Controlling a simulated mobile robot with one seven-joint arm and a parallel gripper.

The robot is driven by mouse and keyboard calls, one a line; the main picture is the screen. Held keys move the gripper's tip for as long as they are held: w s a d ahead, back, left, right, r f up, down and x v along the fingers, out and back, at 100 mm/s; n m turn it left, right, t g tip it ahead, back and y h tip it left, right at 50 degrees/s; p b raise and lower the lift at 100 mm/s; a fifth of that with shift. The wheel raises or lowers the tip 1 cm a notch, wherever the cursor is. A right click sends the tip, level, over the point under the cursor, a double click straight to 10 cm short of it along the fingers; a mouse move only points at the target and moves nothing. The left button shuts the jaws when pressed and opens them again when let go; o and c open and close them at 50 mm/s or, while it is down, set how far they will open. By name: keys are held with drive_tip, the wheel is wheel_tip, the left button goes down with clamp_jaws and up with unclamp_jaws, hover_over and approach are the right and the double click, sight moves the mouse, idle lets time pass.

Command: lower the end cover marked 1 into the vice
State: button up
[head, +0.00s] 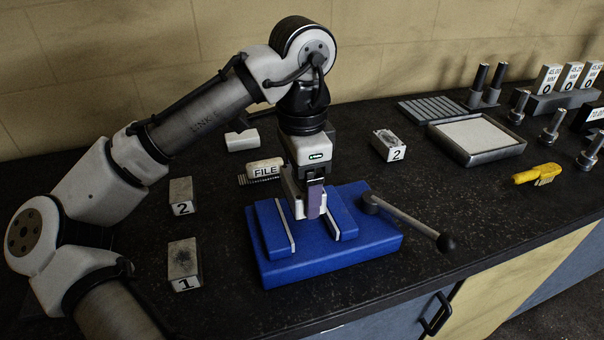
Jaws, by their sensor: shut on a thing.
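My gripper (307,205) points straight down over the blue vice (285,268). It is shut on a flat purple-grey piece (316,200), which stands upright, with its lower end at the gap between the vice jaws. No number shows on this piece, so I cannot tell whether it is the end cover marked 1. I cannot tell whether it touches the vice; my gripper hides part of it. The vice jaws are apart, with pale strips along their inner faces. A grey block marked 1 (184,263) lies on the bench left of the vice.
The vice handle (410,220) reaches right, ending in a black knob. One block marked 2 (181,195) lies left, another block marked 2 (390,146) behind right. A FILE (265,169) lies behind the vice. A tray (478,138) and yellow brush (537,174) are right.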

drive_tip(key=shift+f+b, duration=1.15)
drive_tip(key=shift+f, duration=1.85)
drive_tip(key=o, duration=1.3)
